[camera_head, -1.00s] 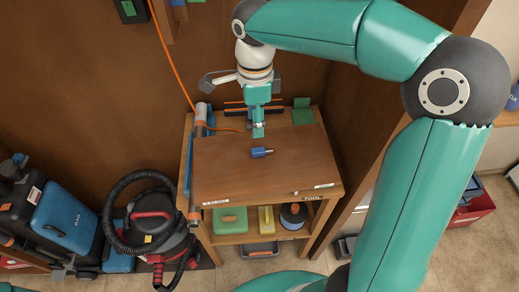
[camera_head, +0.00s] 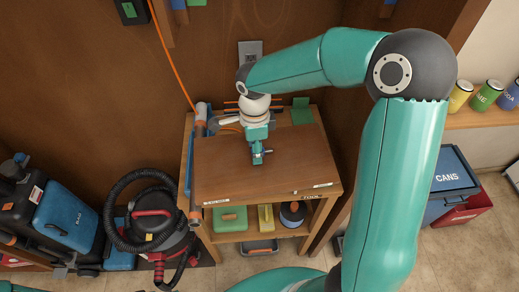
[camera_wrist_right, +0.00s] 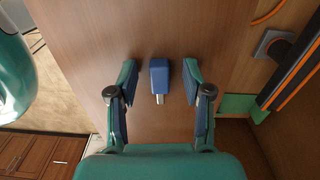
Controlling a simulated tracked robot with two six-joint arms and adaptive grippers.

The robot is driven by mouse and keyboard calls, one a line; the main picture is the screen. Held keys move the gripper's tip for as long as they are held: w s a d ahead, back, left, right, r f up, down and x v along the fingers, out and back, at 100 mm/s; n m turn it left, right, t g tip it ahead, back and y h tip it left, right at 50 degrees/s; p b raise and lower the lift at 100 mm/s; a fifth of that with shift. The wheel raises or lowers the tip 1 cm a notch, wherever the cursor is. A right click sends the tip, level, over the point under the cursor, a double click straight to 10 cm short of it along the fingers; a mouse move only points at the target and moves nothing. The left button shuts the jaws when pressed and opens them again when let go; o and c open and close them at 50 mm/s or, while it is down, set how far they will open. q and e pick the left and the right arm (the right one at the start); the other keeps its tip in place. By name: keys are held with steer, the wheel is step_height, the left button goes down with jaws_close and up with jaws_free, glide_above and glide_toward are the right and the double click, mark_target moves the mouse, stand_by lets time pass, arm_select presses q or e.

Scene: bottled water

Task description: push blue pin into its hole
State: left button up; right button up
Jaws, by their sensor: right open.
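The blue pin (camera_wrist_right: 159,75) has a blue body and a short metal tip. It lies on the wooden table top (camera_head: 225,175). In the head view the pin (camera_head: 267,152) is largely hidden by my right gripper (camera_head: 257,158). In the right wrist view my right gripper (camera_wrist_right: 158,82) is open, with one finger on each side of the pin and a visible gap to each. I cannot make out the pin's hole. My left gripper is not in view.
A grey plate (camera_head: 250,52) is on the wooden wall behind the table. An orange cable (camera_head: 166,50) hangs left of it. A green patch (camera_head: 301,112) lies at the table's back right corner. A vacuum cleaner (camera_head: 155,232) stands left of the table.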

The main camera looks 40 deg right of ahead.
jaws_close()
steer(key=shift+r, duration=0.15)
